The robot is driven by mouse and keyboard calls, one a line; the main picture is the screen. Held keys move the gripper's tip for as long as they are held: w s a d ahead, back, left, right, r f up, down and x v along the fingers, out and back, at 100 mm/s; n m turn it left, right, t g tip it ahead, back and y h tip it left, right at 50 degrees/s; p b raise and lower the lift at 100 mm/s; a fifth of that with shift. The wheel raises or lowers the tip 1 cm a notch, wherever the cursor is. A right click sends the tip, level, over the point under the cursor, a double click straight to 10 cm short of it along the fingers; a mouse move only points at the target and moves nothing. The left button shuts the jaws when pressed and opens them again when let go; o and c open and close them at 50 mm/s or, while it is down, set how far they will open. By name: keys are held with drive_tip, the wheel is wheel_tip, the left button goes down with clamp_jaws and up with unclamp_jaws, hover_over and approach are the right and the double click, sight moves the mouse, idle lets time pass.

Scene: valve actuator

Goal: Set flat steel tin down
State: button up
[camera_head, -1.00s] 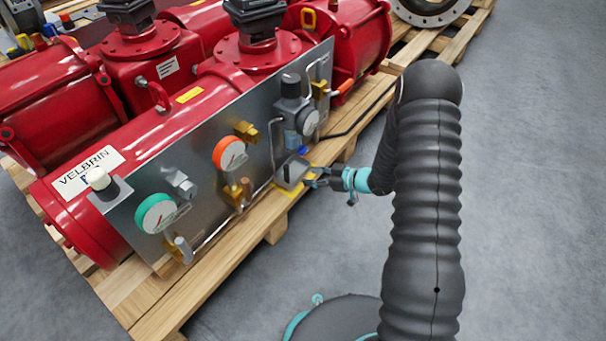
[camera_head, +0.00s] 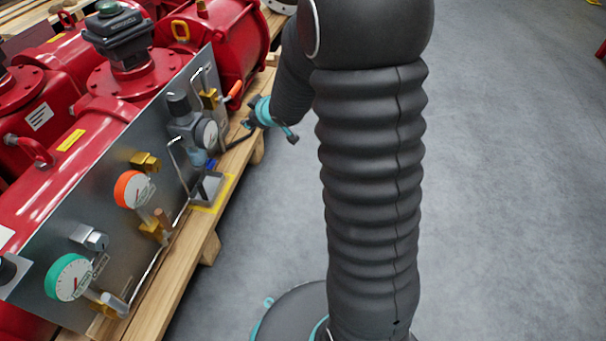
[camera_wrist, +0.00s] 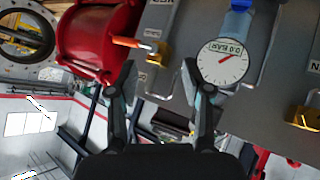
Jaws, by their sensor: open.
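The flat steel tin (camera_head: 208,188) looks like a shallow grey box. In the head view it rests on a yellow-marked patch (camera_head: 228,184) at the pallet's edge, below the pressure regulator. My gripper (camera_wrist: 160,80) is open, with its two fingers wide apart and nothing seen held between them. In the head view my gripper (camera_head: 268,118) is up and to the right of the tin, clear of it, beside the panel's far end. I cannot clearly make out the tin in the wrist view.
The grey panel (camera_head: 110,170) carries an orange-rimmed gauge (camera_head: 133,190), a green-rimmed gauge (camera_head: 68,278), brass fittings and thin pipes. A regulator gauge (camera_wrist: 222,62) is close to my right finger in the wrist view. Red actuators (camera_head: 105,85) stand behind. The floor at right is open.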

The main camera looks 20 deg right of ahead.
drive_tip(key=s+d+r+m+g+h, duration=0.1)
drive_tip(key=s+d+r+m+h, duration=0.3)
drive_tip(key=s+r, duration=0.8)
drive_tip(key=s+a+m+g+y, duration=0.1)
drive_tip(key=s+a, duration=0.1)
drive_tip(key=s, duration=0.9)
drive_tip(key=s+a+r+m+g+y, duration=0.1)
drive_tip(key=s+a+m+g, duration=0.1)
drive_tip(key=s, duration=1)
drive_tip(key=shift+s+a+g, duration=0.25)
drive_tip(key=shift+a+g, duration=0.05)
drive_tip(key=shift+a, duration=0.2)
